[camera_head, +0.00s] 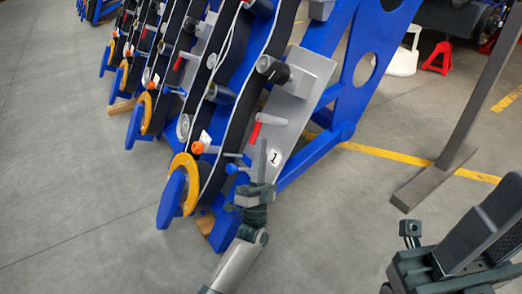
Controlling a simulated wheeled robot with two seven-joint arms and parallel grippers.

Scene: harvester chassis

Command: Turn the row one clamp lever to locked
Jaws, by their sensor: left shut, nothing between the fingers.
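The row one unit is the nearest one, with a grey plate (298,92) marked by a "1" label (274,157). A small red lever (255,132) sticks out from this plate, slanting down and left. It looks like the clamp lever, but its locked or unlocked position cannot be read. My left gripper (261,152) points up in front of the plate, just below and right of the red lever. It is shut and empty; whether it touches the lever cannot be told. My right gripper (474,232) is at the lower right, far from the lever, its opening unclear.
A blue knob (231,168) and an orange knob (197,147) sit left of my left gripper. A yellow ring with a blue paddle (172,198) is at the unit's lower end. Similar rows recede leftward. A grey post (466,125) stands at right. Floor at left is clear.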

